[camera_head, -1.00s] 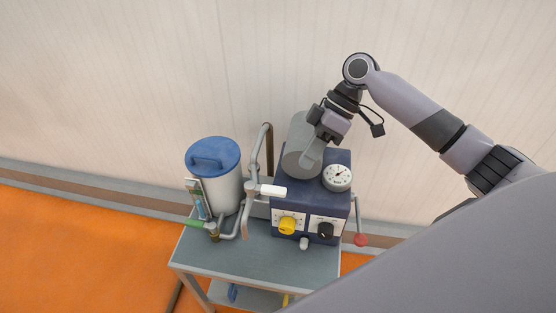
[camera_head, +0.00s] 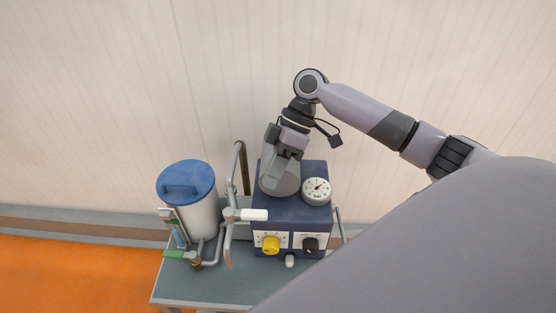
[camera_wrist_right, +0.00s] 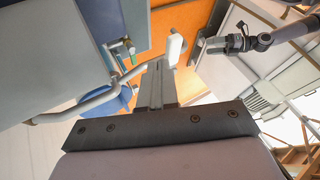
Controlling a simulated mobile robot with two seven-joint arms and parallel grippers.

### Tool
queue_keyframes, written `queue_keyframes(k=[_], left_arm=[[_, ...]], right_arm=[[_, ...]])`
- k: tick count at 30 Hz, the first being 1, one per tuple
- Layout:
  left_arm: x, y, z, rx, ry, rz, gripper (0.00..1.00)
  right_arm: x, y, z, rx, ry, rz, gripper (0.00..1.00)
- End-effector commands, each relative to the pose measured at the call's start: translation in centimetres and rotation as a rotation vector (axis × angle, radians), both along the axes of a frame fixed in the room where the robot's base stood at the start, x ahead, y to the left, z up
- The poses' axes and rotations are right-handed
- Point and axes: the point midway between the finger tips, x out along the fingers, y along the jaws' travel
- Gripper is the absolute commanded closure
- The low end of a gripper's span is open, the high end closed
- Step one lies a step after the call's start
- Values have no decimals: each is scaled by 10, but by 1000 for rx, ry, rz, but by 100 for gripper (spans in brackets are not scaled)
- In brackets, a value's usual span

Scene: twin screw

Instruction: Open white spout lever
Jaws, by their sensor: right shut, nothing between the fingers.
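The white spout lever (camera_head: 254,215) points right from the top of the grey spout pipe, left of the dark blue machine (camera_head: 293,207). It also shows in the right wrist view (camera_wrist_right: 176,48), just beyond and slightly right of my fingertips. My right gripper (camera_head: 284,168) is above and behind the lever, in front of the machine's grey cylinder in the head view. Its fingers (camera_wrist_right: 158,72) are shut and empty, apart from the lever as far as I can tell. A dark gripper-like end on an arm (camera_wrist_right: 236,43), probably my left, shows small in the wrist view; its jaws are unclear.
A white canister with a blue lid (camera_head: 186,182) stands left of the spout, with a green-handled valve (camera_head: 174,254) in front. The machine carries a round gauge (camera_head: 316,190), a yellow knob (camera_head: 270,245) and a black knob (camera_head: 310,244). The cart's front top (camera_head: 205,290) is clear.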

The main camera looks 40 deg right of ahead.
Motion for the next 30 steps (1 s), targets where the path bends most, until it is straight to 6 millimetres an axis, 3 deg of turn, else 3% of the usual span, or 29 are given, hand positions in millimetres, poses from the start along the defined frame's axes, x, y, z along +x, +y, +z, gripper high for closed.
queue_keyframes(k=[3, 10, 30], left_arm=[[0, 0, 2, 0, 0, 0, 31], [0, 0, 4, 0, 0, 0, 31], [2, 0, 2, 0, -3, 1, 31]], right_arm=[[-4, 13, -17, 0, 2, 1, 100], [-7, 26, -36, 0, 0, 0, 100], [1, 35, -39, -1, -1, -8, 100]])
